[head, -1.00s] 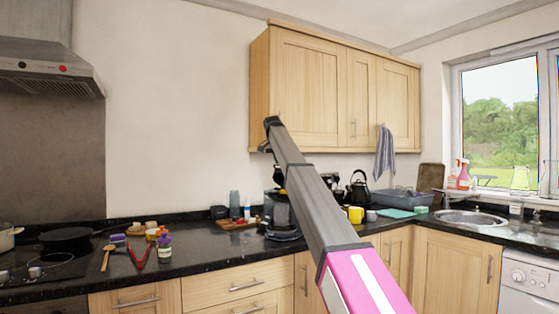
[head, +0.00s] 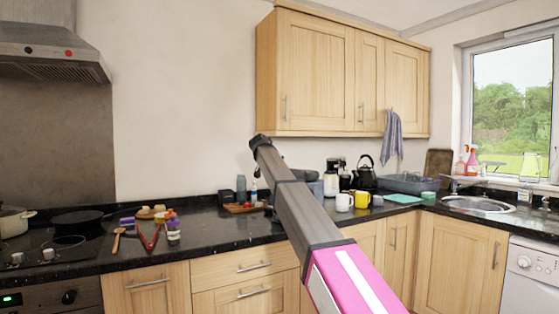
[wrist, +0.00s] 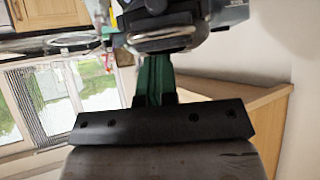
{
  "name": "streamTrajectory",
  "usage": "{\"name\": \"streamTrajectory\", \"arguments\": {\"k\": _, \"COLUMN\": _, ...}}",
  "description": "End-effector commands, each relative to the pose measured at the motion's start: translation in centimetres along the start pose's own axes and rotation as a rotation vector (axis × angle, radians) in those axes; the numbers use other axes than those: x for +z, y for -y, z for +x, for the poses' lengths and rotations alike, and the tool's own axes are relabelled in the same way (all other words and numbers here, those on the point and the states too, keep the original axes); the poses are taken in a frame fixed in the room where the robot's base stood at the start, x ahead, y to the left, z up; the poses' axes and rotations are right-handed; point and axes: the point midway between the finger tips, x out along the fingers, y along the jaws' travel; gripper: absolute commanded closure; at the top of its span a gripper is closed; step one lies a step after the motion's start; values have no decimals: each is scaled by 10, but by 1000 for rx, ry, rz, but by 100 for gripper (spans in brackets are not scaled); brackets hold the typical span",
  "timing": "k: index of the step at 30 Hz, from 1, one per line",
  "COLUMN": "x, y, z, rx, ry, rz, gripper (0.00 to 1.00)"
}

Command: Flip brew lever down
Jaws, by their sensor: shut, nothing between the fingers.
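In the wrist view, the dark coffee machine (wrist: 185,18) fills the top of the picture, with a rounded metal-edged part (wrist: 165,42) facing my gripper. My gripper's green fingers (wrist: 154,62) are shut and empty, with their tips close to that part. I cannot tell whether they touch. I cannot make out the brew lever for certain. In the head view, my arm hides most of the machine; a grey-blue piece (head: 306,175) shows above the arm.
A white mug (head: 343,202), a yellow mug (head: 362,200) and a black kettle (head: 365,178) stand to the right of my arm. A wooden board (head: 243,207) with small items lies to the left. Wall cupboards (head: 310,70) hang above. The front counter between hob and arm is partly clear.

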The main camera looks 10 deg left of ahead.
Motion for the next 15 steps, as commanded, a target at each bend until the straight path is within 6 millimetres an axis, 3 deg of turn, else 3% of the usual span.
{"name": "streamTrajectory", "arguments": {"k": 6, "x": 17, "y": 0, "z": 8, "rx": 1, "ry": 3, "rz": 0, "gripper": 100}}
{"name": "streamTrajectory", "arguments": {"k": 15, "x": 24, "y": 0, "z": 12, "rx": 0, "ry": 5, "rz": 0, "gripper": 100}}
